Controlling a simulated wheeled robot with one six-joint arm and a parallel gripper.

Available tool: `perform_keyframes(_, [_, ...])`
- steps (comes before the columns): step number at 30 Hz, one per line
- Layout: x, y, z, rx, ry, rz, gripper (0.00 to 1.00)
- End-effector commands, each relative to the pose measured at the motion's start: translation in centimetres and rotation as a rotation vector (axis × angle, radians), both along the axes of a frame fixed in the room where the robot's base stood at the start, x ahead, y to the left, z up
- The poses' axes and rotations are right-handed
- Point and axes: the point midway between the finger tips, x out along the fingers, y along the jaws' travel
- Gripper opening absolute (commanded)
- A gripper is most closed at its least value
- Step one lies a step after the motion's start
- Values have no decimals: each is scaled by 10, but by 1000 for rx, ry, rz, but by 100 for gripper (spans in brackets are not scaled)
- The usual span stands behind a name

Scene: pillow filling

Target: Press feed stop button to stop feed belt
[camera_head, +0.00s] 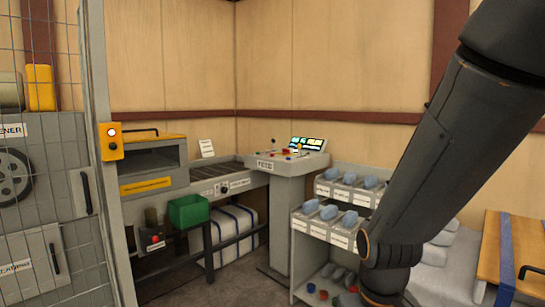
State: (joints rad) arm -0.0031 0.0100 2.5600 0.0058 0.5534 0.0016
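A grey control console (293,205) stands at the middle of the view, with a sloped panel and a small lit screen (307,143). Several small coloured buttons sit on the panel, including a red one (290,157). A label (271,166) on its front appears to read FEED; which button is the feed stop I cannot tell. A belt (215,171) runs left from the console; its motion cannot be told. A grey box with a red button (152,238) is mounted lower left. My dark arm crosses the right side, apart from the console in the picture; my gripper is out of view.
A rack with labelled bins (347,190) of blue-grey items stands right of the console. A green bin (189,211) is by the belt. A mesh fence with an orange switch box (110,142) is at left. A wooden board (515,250) lies at right. Some floor shows before the console.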

Motion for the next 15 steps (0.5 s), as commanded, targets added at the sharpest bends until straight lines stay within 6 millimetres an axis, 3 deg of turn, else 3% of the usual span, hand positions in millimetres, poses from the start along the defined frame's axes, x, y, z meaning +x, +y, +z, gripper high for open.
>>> perform_keyframes(8, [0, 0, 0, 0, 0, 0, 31])
perform_keyframes(13, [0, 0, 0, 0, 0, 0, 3])
perform_keyframes(15, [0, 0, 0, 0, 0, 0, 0])
